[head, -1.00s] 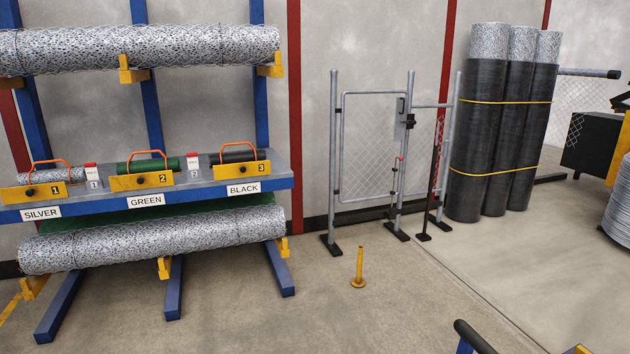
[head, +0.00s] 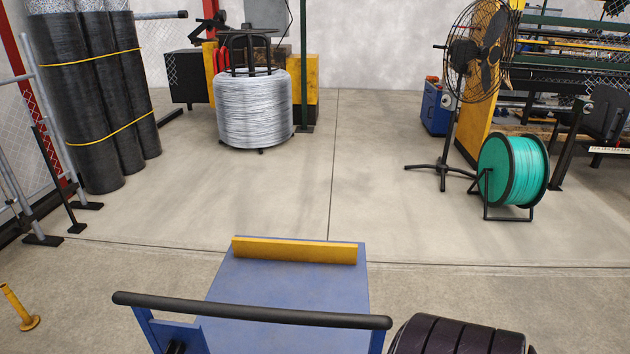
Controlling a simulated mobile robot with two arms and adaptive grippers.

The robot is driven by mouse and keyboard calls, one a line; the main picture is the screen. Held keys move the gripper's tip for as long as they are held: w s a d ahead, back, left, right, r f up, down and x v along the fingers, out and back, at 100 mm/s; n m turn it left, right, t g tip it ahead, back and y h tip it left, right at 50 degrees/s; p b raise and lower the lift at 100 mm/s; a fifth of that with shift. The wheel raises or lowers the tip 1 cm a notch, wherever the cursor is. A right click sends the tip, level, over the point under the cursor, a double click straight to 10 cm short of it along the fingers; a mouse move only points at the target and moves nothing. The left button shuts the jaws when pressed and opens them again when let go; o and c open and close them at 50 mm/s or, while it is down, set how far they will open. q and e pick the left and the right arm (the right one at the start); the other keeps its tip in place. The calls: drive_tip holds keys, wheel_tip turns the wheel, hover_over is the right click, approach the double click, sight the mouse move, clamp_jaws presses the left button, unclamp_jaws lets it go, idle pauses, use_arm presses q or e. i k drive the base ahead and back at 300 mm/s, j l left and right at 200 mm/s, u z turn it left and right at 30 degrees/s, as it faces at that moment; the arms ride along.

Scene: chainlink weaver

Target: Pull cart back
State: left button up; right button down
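The cart is a flat blue platform (head: 290,279) in the lower middle of the head view. A yellow lip (head: 294,250) runs along its far edge. Its black handle bar (head: 252,310) crosses the near end on blue posts, above the platform. The platform's visible top is bare. The cart's near lower part is cut off by the bottom edge of the view. Neither of my grippers can be made out, and nothing is seen holding the handle.
A dark ribbed shape (head: 462,337), unclear what, is close right of the handle. A yellow floor post (head: 18,306) stands at left. Beyond the cart are a silver wire coil (head: 254,108), a fan (head: 474,60) and a green wire spool (head: 522,168). The concrete floor between is clear.

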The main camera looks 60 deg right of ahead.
sight(266, 295)
drive_tip(key=z, duration=1.55)
